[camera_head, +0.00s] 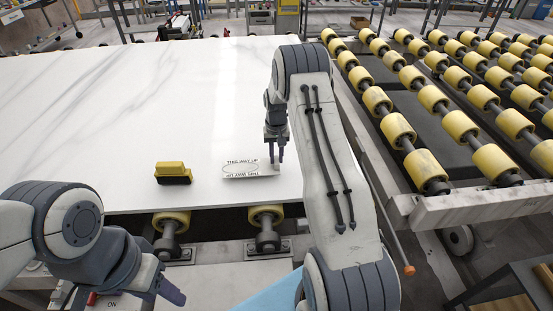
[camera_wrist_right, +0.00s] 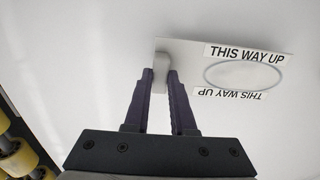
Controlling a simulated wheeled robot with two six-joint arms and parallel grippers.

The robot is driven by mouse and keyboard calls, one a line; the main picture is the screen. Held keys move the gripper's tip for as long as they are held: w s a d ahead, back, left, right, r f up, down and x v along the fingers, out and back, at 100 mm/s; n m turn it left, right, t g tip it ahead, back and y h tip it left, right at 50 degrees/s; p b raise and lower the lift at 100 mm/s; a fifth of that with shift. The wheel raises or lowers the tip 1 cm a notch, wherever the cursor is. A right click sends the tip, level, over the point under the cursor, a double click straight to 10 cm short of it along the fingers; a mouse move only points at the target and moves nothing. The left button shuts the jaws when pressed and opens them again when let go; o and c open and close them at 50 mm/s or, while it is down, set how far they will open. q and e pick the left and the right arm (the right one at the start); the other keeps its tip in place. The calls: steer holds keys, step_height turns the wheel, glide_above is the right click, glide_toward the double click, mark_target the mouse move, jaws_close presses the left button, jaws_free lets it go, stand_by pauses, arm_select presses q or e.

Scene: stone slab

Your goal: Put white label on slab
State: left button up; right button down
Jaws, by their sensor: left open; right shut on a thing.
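The white slab (camera_head: 90,110) is a large, faintly veined sheet lying flat. The white label (camera_head: 240,170) has an oval and "THIS WAY UP" printed along two opposite edges. It is over the slab near its front right corner; I cannot tell whether it touches the surface. My right gripper (camera_head: 276,156) is at the label's right end in the head view. In the right wrist view, my right gripper (camera_wrist_right: 161,78) is shut on a small tab at the end of the label (camera_wrist_right: 243,75). My left gripper (camera_head: 165,293) is open and empty, in front of the slab's front edge.
A yellow-handled black block (camera_head: 173,172) sits on the slab, left of the label. Yellow rollers (camera_head: 460,125) on a metal frame stand right of the slab. More rollers (camera_head: 168,225) show below its front edge. Most of the slab is bare.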

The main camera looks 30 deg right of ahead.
steer(key=shift+f, duration=0.95)
steer(key=shift+f, duration=0.2)
steer(key=c, duration=0.8)
jaws_free()
steer(key=shift+o, duration=0.2)
